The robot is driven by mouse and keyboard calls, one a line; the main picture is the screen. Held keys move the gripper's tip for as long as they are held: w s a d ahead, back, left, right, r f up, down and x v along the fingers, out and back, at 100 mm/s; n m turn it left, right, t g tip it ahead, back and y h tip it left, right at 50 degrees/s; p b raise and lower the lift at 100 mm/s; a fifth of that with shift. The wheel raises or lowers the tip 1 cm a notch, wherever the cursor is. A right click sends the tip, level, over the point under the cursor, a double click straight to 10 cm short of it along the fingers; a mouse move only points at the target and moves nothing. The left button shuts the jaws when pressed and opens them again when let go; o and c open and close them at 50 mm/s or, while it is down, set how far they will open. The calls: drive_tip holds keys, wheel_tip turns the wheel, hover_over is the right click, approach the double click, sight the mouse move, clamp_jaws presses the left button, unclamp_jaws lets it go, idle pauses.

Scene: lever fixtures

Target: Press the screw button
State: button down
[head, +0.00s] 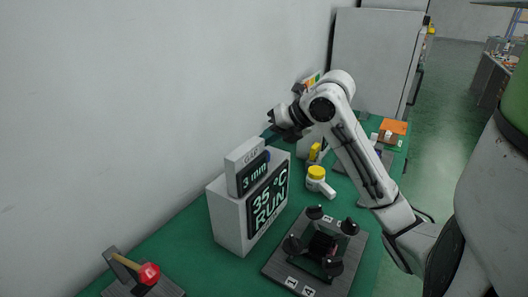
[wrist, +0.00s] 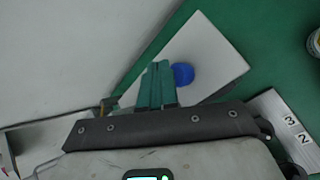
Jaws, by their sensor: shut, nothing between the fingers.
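A white box with a "35 °C RUN" display (head: 227,216) stands on the green bench in the head view. A smaller block reading "GAP 3 mm" (head: 235,168) is on top of it. A round blue button (wrist: 183,75) shows on a white surface (wrist: 216,58) in the wrist view; I see no label calling it the screw button. My gripper (head: 270,134) is above and behind the small block. Its teal fingers (wrist: 158,72) are shut and empty, with tips just left of the blue button. Whether they touch it cannot be told.
A numbered fixture with several black knobs (head: 316,211) stands right of the box. The wall runs along the left. Green bench shows between the box and lever.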

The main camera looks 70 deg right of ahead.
drive_tip(key=shift+r+p, duration=1.25)
drive_tip(key=shift+r, duration=1.25)
